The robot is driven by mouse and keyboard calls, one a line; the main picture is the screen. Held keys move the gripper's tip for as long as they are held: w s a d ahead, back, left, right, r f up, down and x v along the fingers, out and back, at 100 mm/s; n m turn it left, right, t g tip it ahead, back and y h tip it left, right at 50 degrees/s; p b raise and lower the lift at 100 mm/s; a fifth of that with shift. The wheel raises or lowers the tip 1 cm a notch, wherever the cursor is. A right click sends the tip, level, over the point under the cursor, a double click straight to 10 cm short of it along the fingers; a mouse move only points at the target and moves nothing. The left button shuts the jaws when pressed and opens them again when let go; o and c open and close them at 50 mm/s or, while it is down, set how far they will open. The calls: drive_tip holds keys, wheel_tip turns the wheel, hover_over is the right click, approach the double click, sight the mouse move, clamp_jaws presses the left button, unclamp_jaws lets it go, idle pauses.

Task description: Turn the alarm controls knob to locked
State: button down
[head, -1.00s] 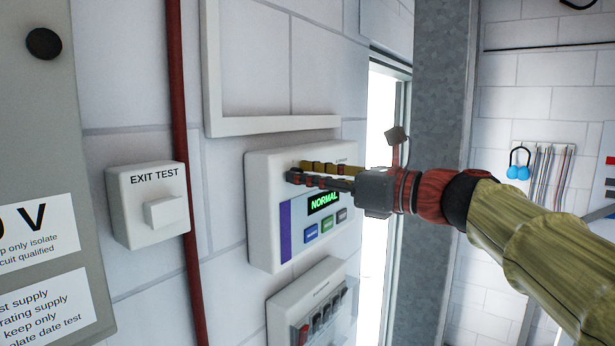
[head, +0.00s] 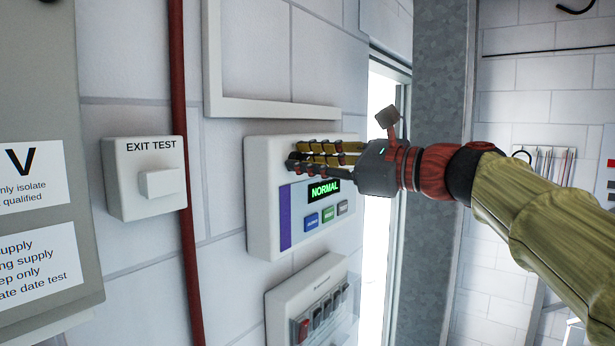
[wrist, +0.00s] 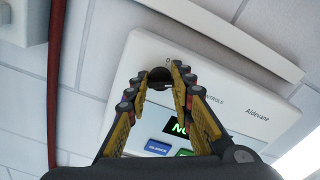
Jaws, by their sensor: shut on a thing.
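The white alarm controls panel (head: 262,200) is on the wall, with a green NORMAL display (head: 324,190) and several coloured buttons below it. Its dark round knob (wrist: 160,75) shows in the wrist view near the panel's upper left, between my fingertips. My gripper (head: 293,159) reaches in from the right and is shut on the knob, one finger on each side. In the head view the fingers hide the knob. Part of the panel's lettering is covered by a finger, and I cannot read which position the knob points to.
The EXIT TEST box (head: 146,180) is on the wall to the left, beside a red vertical pipe (head: 180,120). A white frame (head: 275,110) is above the panel. A box with a row of switches (head: 320,305) is close below.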

drive_tip(key=shift+f+n+b, duration=0.15)
drive_tip(key=shift+n+b, duration=2.45)
drive_tip(key=shift+n, duration=0.55)
drive_tip(key=shift+f+n+b, duration=0.1)
drive_tip(key=shift+n+b, duration=2.5)
drive_tip(key=shift+n, duration=0.55)
drive_tip(key=c, duration=1.6)
unclamp_jaws()
drive_tip(key=shift+r, duration=0.1)
drive_tip(key=shift+o, duration=0.2)
drive_tip(key=shift+s, duration=0.1)
drive_tip(key=v, duration=1.2)
